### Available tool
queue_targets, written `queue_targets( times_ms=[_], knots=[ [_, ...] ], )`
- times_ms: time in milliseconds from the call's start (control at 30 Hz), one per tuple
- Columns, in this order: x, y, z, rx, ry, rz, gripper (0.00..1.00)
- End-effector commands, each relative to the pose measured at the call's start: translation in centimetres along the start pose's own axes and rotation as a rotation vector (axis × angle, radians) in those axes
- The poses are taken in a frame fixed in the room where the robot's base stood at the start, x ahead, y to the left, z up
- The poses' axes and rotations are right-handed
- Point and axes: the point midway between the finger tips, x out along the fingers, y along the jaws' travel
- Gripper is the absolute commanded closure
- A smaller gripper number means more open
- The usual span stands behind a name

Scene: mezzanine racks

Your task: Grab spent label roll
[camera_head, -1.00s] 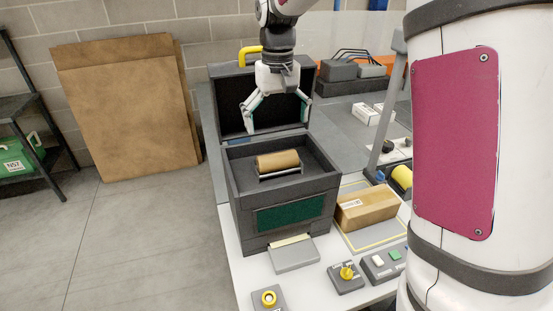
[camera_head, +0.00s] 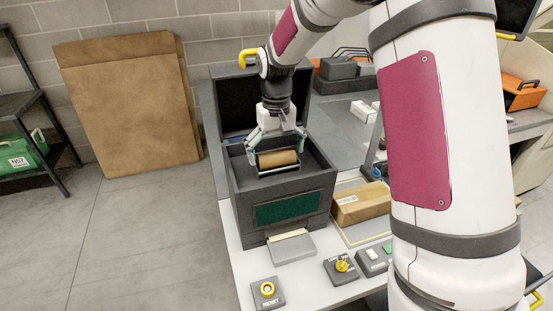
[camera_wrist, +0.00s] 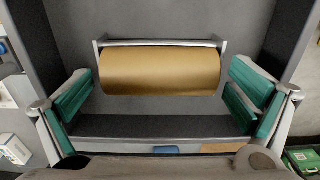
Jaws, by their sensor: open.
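The spent label roll (camera_head: 278,158) is a tan-brown cylinder lying across a metal holder inside the dark grey printer (camera_head: 262,190), whose lid stands open. In the wrist view the roll (camera_wrist: 160,71) lies level across the upper middle, with holder brackets at both ends. My gripper (camera_head: 276,155) is open and points down into the printer, just over the roll. In the wrist view its green-padded fingers (camera_wrist: 160,100) stand wide apart, one to each side of the roll and nearer the bottom of the picture. Neither finger visibly touches it.
The printer's walls and raised lid (camera_head: 240,107) closely surround my gripper. A cardboard box (camera_head: 361,203) sits to the right. Cardboard sheets (camera_head: 130,105) lean on the wall.

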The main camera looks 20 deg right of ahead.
Motion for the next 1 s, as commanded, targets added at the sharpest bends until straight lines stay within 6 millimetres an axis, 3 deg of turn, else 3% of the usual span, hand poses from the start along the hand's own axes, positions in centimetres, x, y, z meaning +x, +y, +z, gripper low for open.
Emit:
queue_targets(
  times_ms=[33, 200, 233, 667, 967, 1000],
  knots=[
    [0.0, 0.0, 0.0, 0.000, 0.000, 0.000, 0.00],
    [0.0, 0.0, 0.0, 0.000, 0.000, 0.000, 0.39],
    [0.0, 0.0, 0.0, 0.000, 0.000, 0.000, 0.40],
    [-0.4, 0.0, -0.1, 0.000, 0.001, 0.000, 0.41],
    [-3.8, 0.0, -0.2, 0.001, 0.004, 0.000, 0.41],
    [-3.7, -0.1, 0.9, 0.000, 0.000, 0.000, 0.41]
  ],
)
